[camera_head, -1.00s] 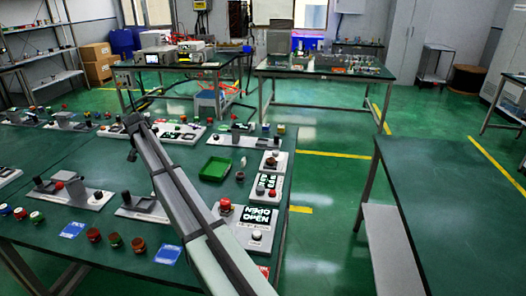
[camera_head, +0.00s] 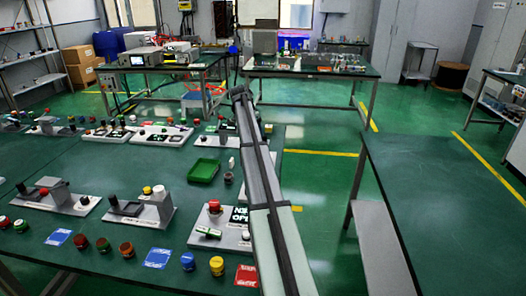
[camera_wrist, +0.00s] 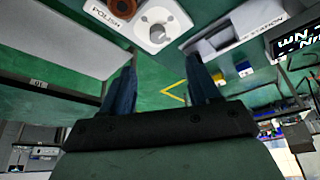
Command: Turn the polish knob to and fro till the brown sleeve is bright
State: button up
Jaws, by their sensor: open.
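In the wrist view, a white panel marked POLISH (camera_wrist: 127,32) shows at the top. It carries a pale round knob (camera_wrist: 157,33). A brown round piece (camera_wrist: 107,14), which looks like the sleeve, is at the panel's upper left, cut by the frame edge. My gripper (camera_wrist: 161,66) is open and empty, its two dark blue fingers apart, below the knob in the picture and not touching it. In the head view my arm reaches up the middle; I cannot make out the polish panel there.
Boards with knobs and buttons, a green tray (camera_head: 204,170) and several coloured caps cover the left table (camera_head: 50,160). A bare table (camera_head: 440,200) stands at right. A grey station block (camera_wrist: 235,27) is beside the polish panel in the wrist view. Green floor lies between the tables.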

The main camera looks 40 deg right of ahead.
jog(key=x, duration=1.4)
jog(key=shift+s+d+r, duration=0.1)
jog(key=shift+s+d, duration=0.15)
jog(key=shift+c, duration=0.4)
jog(key=c, duration=1)
jog(key=shift+o, duration=0.2)
jog(key=shift+n, duration=0.3)
